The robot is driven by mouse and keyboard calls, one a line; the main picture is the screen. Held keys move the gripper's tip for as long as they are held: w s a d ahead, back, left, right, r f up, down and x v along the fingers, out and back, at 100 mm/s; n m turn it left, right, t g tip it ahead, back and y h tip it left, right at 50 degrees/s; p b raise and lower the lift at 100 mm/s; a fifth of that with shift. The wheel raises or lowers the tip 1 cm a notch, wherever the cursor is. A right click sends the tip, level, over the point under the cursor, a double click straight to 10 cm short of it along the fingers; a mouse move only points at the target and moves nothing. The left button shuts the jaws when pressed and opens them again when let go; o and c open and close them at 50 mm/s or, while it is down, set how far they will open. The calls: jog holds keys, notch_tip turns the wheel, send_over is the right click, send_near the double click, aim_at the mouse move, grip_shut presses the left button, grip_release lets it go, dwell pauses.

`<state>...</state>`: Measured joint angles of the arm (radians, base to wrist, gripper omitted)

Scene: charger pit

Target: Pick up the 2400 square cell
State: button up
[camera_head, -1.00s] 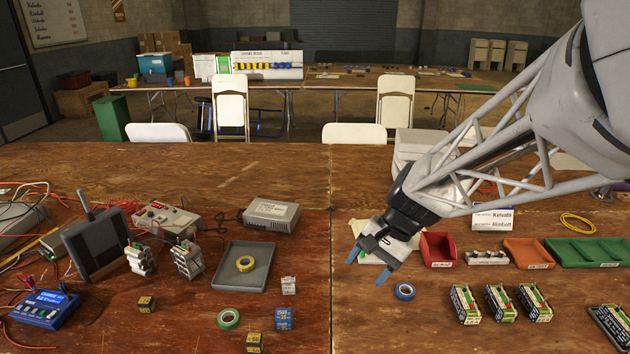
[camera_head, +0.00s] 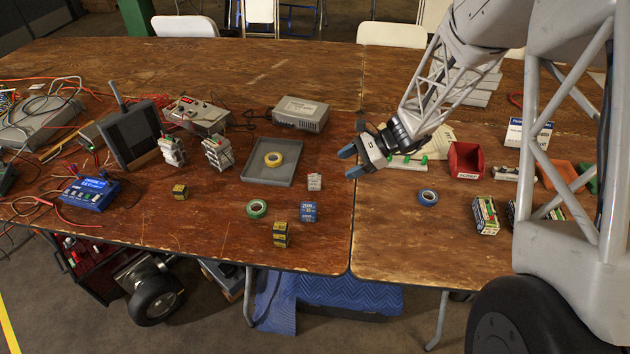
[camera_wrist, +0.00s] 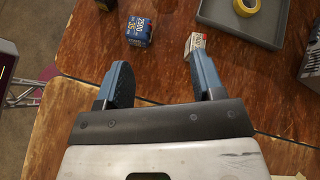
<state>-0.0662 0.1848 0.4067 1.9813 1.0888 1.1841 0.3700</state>
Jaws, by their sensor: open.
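Several small square cells lie near the front of the left table. A blue one (camera_head: 308,212) has white print that looks like 2500 or similar; it also shows in the wrist view (camera_wrist: 140,32). A small white one (camera_head: 314,182) stands behind it and shows beyond my right finger in the wrist view (camera_wrist: 195,42). Two yellow-and-black ones sit at the front edge (camera_head: 280,234) and further left (camera_head: 180,192). I cannot read 2400 on any of them. My gripper (camera_head: 350,163) is open and empty, above the table seam, right of the white cell; its fingers also show in the wrist view (camera_wrist: 160,68).
A grey tray (camera_head: 260,175) with a yellow tape roll (camera_head: 273,159) lies behind the cells. A red bin (camera_head: 466,160) stands behind that roll.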

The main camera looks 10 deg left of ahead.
aim_at(315, 181)
jog(key=w+a+f+m, duration=0.1)
jog(key=w+f, duration=0.1)
jog(key=f, duration=0.1)
jog(key=w+a+f+m+y, duration=0.1)
jog(key=w+f, duration=0.1)
jog(key=f, duration=0.2)
jog(key=w+a+f+m+t+y, duration=0.1)
jog(key=w+f+m, duration=0.1)
jog(key=f, duration=0.1)
jog(key=shift+a+f, duration=0.25)
jog(key=shift+f, duration=0.1)
jog(key=shift+a, duration=0.1)
jog(key=shift+x, duration=1.15)
jog(key=shift+a+f, duration=0.1)
jog(key=shift+x, duration=2.5)
jog(key=shift+c, duration=0.4)
jog(key=c, duration=1)
